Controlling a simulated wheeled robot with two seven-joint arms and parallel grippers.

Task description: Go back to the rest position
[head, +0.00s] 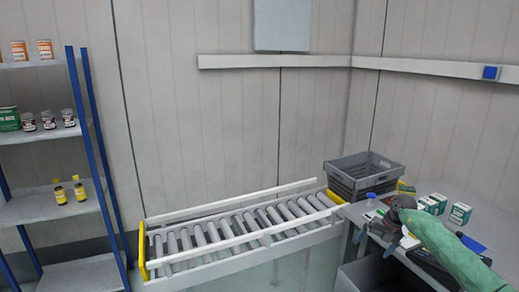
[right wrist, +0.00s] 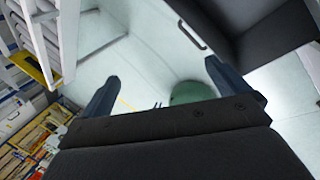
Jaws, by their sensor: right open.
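My right gripper (head: 385,238) is at the near left edge of the grey table (head: 420,192), at the end of my green right arm. In the right wrist view my right gripper (right wrist: 165,80) has its two dark fingers wide apart. Nothing is held between them, and pale floor lies beyond. My left gripper is not in the head view.
A roller conveyor (head: 240,235) runs left of the table. A grey crate (head: 352,180) stands at the table's back. Green-and-white boxes (head: 460,213) stand on the table. A dark bin (head: 375,275) is below the gripper. A blue-posted shelf (head: 85,120) holds jars at left.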

